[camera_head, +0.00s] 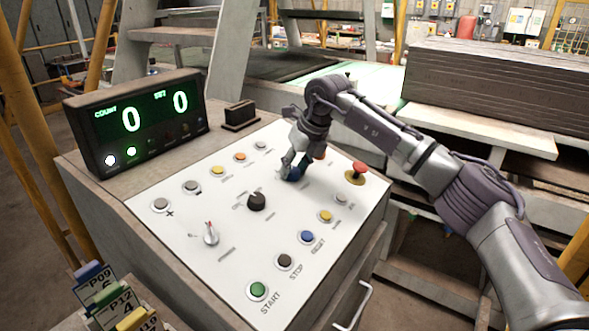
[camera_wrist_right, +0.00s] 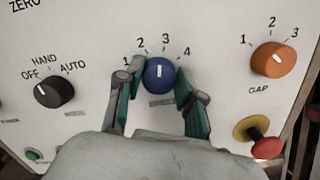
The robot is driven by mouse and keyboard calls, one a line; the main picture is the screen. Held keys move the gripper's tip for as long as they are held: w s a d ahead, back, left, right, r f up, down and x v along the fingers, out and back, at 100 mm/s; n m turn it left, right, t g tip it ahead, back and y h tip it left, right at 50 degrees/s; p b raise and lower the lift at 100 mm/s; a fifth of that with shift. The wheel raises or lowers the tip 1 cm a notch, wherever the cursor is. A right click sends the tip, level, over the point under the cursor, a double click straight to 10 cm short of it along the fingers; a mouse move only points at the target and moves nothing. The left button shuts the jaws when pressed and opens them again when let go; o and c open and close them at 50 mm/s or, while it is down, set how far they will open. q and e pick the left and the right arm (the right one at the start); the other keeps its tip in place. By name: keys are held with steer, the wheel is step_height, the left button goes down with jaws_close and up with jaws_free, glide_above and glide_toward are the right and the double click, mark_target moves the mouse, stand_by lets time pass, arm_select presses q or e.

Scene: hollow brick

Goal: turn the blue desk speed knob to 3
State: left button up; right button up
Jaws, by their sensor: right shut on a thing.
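The blue desk speed knob (camera_wrist_right: 160,76) is on the white sloped panel (camera_wrist_right: 100,22). Its white pointer line stands nearly straight up in the right wrist view, close to the 3 and slightly on the 2 side. The marks 1, 2, 3 and 4 are around it. My right gripper (camera_wrist_right: 162,84) is shut on the knob, one finger on each side. In the head view my right gripper (camera_head: 291,168) reaches down to the knob (camera_head: 296,174), which is partly hidden. My left gripper is not in view.
An orange gap knob (camera_wrist_right: 273,62) and a red mushroom button (camera_wrist_right: 266,144) are right of the blue knob. A black mode knob (camera_wrist_right: 53,92) is left. A counter display (camera_head: 135,120) showing 0 and 0 stands at the desk's back left.

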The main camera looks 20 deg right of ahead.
steer(key=shift+m, duration=0.6)
steer(key=o, duration=1.1)
steer(key=shift+o, duration=0.2)
steer(key=v, duration=1.2)
